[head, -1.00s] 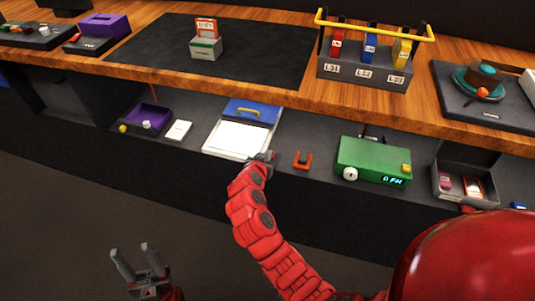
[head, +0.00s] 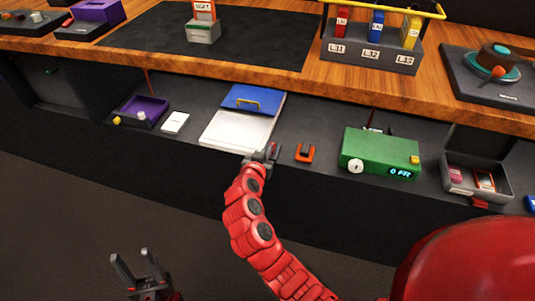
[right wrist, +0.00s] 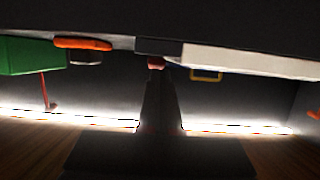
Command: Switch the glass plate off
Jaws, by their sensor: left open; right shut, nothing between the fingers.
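A flat white plate (head: 237,130) with a blue back part (head: 252,100) and a yellow handle (head: 242,103) lies on the lower shelf. I cannot tell for certain that it is the glass plate. My right gripper (head: 270,152) is shut and empty at the plate's front right corner; whether it touches is unclear. In the right wrist view, the white plate (right wrist: 250,61) and yellow handle (right wrist: 206,75) show at the upper right. My left gripper (head: 140,267) is open and empty, low in front of the shelf.
A small white block (head: 175,122) and purple tray (head: 146,107) lie left. The wooden counter (head: 290,65) overhangs the shelf's back.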

